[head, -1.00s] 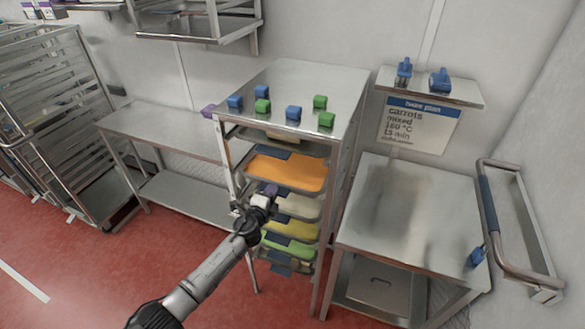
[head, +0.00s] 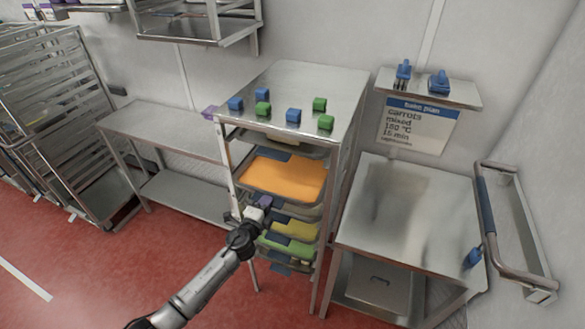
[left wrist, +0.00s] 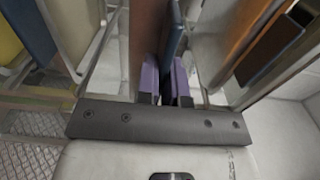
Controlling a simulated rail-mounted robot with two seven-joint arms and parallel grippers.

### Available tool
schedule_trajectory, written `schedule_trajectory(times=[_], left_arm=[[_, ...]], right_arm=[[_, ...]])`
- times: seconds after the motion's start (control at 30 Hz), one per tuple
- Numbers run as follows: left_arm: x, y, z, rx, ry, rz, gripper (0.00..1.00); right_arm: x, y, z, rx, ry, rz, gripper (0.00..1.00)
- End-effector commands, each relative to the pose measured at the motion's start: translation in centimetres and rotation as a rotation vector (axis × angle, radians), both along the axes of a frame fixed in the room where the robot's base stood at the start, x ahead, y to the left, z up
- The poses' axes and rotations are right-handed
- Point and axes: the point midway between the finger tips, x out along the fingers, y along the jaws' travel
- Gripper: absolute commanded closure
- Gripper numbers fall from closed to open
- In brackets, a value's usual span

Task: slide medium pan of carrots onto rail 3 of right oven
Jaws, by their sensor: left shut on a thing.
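The pan of carrots (head: 284,181), with an orange surface, sits in the upper part of a steel rack (head: 300,85) in the head view and projects from its front. My left gripper (head: 264,203) is at the pan's front edge. In the left wrist view, its purple fingers (left wrist: 166,85) are shut on a blue upright tab (left wrist: 173,30), which appears to be that pan's handle. A brownish surface lies directly beside the tab. My right gripper is not in view. I cannot identify the right oven in these frames.
Yellow (head: 296,227) and green (head: 288,247) pans lie just below. Blue and green blocks stand on the rack top. A steel table (head: 395,215) is right of the rack, with a large blue-gripped handle (head: 486,205) beyond it. A low bench (head: 165,135) stands left.

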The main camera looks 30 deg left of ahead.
Motion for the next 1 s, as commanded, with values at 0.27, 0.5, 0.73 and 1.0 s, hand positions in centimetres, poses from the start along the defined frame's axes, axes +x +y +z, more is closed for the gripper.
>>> schedule_trajectory(times=[0.27, 0.5, 0.73, 1.0], left_arm=[[-1.3, -0.2, 0.2, 0.000, -0.002, 0.001, 1.00], [-2.4, -0.5, 0.2, 0.000, -0.002, 0.000, 1.00], [-3.4, -0.6, 0.2, 0.000, -0.002, 0.001, 1.00], [-3.9, -0.7, 0.2, 0.000, -0.002, 0.001, 1.00]], right_arm=[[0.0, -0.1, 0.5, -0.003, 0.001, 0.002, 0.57], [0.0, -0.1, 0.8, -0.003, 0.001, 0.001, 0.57], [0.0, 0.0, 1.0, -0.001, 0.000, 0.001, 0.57], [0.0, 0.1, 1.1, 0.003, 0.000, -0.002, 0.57]])
